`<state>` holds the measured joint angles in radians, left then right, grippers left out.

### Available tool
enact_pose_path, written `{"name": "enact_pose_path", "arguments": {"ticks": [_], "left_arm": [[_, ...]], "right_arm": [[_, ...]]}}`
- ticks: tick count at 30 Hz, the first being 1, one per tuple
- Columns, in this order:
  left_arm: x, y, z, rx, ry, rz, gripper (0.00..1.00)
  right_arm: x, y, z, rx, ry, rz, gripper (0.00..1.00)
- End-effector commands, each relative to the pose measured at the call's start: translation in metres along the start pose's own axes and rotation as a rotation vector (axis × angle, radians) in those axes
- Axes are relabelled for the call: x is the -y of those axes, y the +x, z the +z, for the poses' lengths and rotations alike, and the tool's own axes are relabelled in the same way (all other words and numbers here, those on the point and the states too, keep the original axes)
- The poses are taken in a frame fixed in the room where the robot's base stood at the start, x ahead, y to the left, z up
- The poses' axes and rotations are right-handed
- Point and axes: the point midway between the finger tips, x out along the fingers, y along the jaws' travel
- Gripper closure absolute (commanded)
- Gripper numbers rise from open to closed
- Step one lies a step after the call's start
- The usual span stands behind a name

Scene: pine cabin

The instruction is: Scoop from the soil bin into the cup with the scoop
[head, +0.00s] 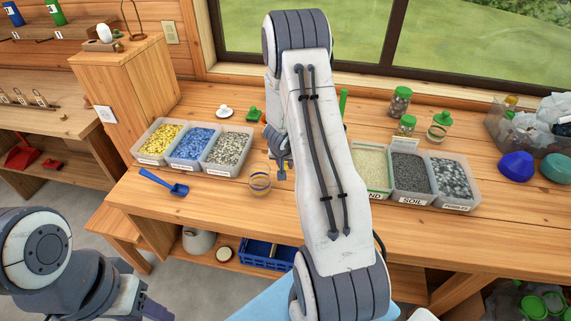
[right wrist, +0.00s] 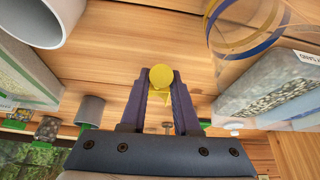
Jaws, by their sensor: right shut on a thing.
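The soil bin (head: 411,199), a clear tub of dark grains labelled SOIL, stands right of my right arm between the sand bin and a pebble bin. A blue scoop (head: 178,188) lies on the table at the left. A clear glass cup (head: 260,180) with coloured bands stands left of my right gripper (head: 282,172). In the right wrist view a whitish cylindrical vessel (right wrist: 42,22) shows at top left. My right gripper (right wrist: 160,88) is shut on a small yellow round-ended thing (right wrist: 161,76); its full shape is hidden. My left gripper (head: 152,311) shows only partly at the bottom edge.
Three bins of yellow, blue and grey grains (head: 230,170) stand at the left. Green-lidded jars (head: 400,102) stand behind the soil bin. The front table strip is largely clear.

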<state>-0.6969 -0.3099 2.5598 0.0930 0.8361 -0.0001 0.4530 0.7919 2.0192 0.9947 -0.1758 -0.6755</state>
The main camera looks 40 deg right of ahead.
Motion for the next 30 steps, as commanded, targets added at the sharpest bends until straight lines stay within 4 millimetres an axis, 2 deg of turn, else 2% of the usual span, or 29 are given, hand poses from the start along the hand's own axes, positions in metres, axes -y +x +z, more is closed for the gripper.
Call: {"name": "enact_pose_path", "arguments": {"ticks": [18, 30], "left_arm": [[-0.005, -0.068, -0.004, 0.000, -0.002, 0.000, 0.50], [-0.005, -0.067, -0.004, 0.000, -0.002, 0.000, 0.50]], "right_arm": [[0.000, -0.055, -0.026, 0.000, -0.001, 0.000, 1.00], [0.000, -0.054, -0.026, 0.000, 0.000, 0.000, 1.00]]}}
